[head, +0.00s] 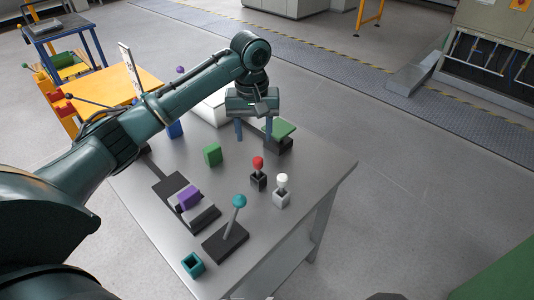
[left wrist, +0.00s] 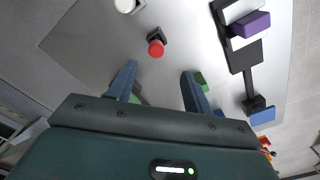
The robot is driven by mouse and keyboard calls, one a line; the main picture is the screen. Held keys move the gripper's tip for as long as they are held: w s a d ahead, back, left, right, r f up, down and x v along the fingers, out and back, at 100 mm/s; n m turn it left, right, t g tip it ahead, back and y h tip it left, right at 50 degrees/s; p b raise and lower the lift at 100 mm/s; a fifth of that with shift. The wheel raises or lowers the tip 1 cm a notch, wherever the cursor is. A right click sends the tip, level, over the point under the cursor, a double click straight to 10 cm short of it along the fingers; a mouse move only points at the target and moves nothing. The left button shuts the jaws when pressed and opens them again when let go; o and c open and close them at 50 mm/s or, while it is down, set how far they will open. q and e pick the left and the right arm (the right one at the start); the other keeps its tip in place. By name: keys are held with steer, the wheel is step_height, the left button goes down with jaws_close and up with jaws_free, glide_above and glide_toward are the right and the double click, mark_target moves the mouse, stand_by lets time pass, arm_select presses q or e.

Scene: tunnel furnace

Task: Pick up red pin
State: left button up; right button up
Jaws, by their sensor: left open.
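The red pin (head: 258,162) has a round red head and stands upright in a small dark block (head: 258,182) on the grey table (head: 320,172). In the left wrist view the red pin (left wrist: 156,48) shows from above, just beyond the fingertips and roughly between their lines. My left gripper (head: 253,134) is open and empty, above the table and behind the red pin in the head view. Its two blue fingers also show in the left wrist view (left wrist: 159,70), apart from the pin. My right gripper is not in view.
A white pin (head: 283,179) stands in a light block close to the red pin. A teal knob (head: 239,201) on a tilted rod, a purple block (head: 188,197), a green cube (head: 212,155), a green-topped block (head: 282,130) and a hollow teal cube (head: 193,264) are on the table.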

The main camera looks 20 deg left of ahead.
mark_target(258, 168)
arm_select(q)
step_height(258, 168, down, 7)
steer(key=shift+f, duration=0.2)
steer(key=shift+w+d+f+b, duration=0.15)
steer(key=shift+f+b, duration=0.1)
steer(key=shift+f, duration=1.15)
steer(key=shift+w+d+f+b, duration=0.1)
steer(key=shift+f+b, duration=0.1)
steer(key=shift+f, duration=1.15)
steer(key=c, duration=1.1)
